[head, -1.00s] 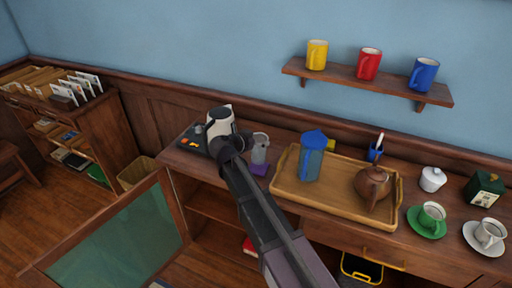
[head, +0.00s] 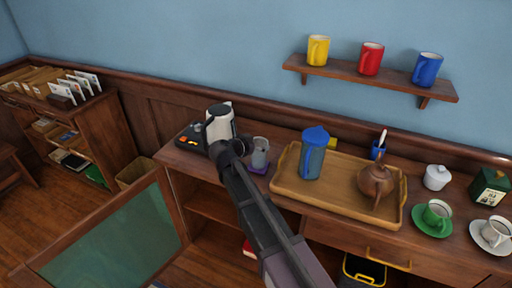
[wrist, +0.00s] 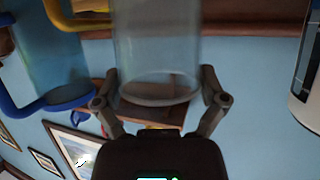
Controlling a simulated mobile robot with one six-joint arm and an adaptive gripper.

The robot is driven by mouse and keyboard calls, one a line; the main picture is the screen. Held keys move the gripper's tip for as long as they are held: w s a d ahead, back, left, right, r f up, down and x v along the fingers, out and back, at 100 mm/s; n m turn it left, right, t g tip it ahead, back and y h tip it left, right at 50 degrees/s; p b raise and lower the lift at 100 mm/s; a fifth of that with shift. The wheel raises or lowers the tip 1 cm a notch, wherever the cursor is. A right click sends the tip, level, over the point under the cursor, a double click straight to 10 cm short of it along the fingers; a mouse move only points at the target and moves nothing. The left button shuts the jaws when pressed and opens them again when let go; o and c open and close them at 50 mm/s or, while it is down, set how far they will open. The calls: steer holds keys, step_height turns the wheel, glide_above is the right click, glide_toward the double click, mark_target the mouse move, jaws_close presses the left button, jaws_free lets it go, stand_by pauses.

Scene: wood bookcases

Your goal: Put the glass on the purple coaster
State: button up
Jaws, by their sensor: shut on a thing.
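The clear glass (head: 260,154) is upright in my gripper (head: 246,148) at the left part of the cabinet top. In the wrist view the glass (wrist: 158,45) stands between the two fingers of my gripper (wrist: 158,92), which are shut on it. The purple coaster (head: 256,169) lies on the wood top, directly under the glass in the head view. The glass base overlaps the coaster there; I cannot tell whether it touches. Part of the coaster is hidden by the glass and my arm.
A wooden tray (head: 285,187) with a blue pitcher (head: 313,158) and a brown teapot (head: 375,181) is close on the right. A white appliance with a dark base (head: 188,138) stands close on the left. A mug shelf (head: 345,74) hangs above.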

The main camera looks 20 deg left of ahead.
steer(key=shift+f, duration=0.15)
steer(key=o, duration=1)
steer(key=shift+s+r, duration=0.15)
steer(key=shift+r, duration=0.1)
steer(key=shift+p+v, duration=2.3)
steer(key=shift+v, duration=3.5)
